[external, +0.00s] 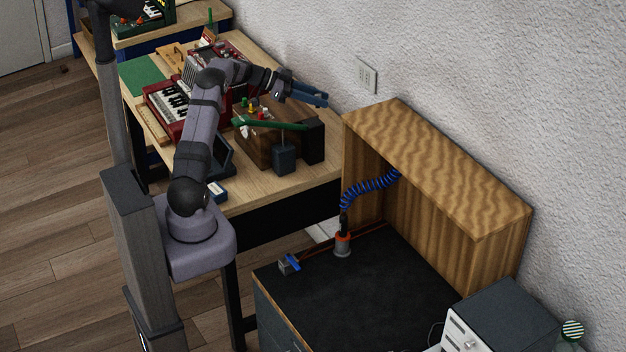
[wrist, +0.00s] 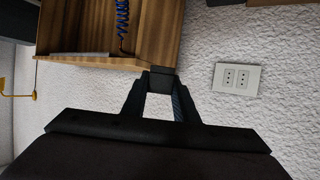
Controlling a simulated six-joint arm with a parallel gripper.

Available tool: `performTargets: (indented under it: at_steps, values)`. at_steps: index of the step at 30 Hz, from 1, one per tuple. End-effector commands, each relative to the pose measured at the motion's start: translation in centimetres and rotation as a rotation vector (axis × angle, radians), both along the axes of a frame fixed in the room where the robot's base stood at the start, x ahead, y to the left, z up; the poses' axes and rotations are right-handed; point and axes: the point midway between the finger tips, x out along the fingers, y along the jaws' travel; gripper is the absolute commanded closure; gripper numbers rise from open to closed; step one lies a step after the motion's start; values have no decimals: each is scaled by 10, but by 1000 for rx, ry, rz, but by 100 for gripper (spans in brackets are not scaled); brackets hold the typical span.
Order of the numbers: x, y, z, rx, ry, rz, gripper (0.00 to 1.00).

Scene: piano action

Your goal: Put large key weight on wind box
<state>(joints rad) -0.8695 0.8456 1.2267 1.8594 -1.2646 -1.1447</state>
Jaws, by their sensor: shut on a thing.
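My gripper (external: 322,100) is raised above the workbench's right end, near the wall, with its blue fingers pointing right. In the wrist view, my gripper (wrist: 160,80) has its fingers converging on a small dark block (wrist: 161,78), which looks like the large key weight. It is held in the air, and the fingers partly hide it. A brown wooden box (external: 256,152), apparently the wind box, stands on the bench below and left of my gripper. A green bar (external: 268,123) lies across its top.
A dark grey block (external: 285,159) and a black block (external: 314,143) stand by the brown box. A red keyboard instrument (external: 165,106) is to the left. A wooden shelf unit (external: 440,165) stands to the right. The wall with an outlet (external: 366,76) is close behind.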

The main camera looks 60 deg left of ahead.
Motion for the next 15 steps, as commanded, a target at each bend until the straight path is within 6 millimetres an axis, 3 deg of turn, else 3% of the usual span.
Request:
performTargets:
  at_steps: [1,6,10,15]
  values:
    - [1,21,-3,1,-3,80,100]
    - [-1,83,-5,1,-4,318,100]
    - [-6,117,-5,2,-2,446,100]
    - [-11,140,-5,1,-3,535,100]
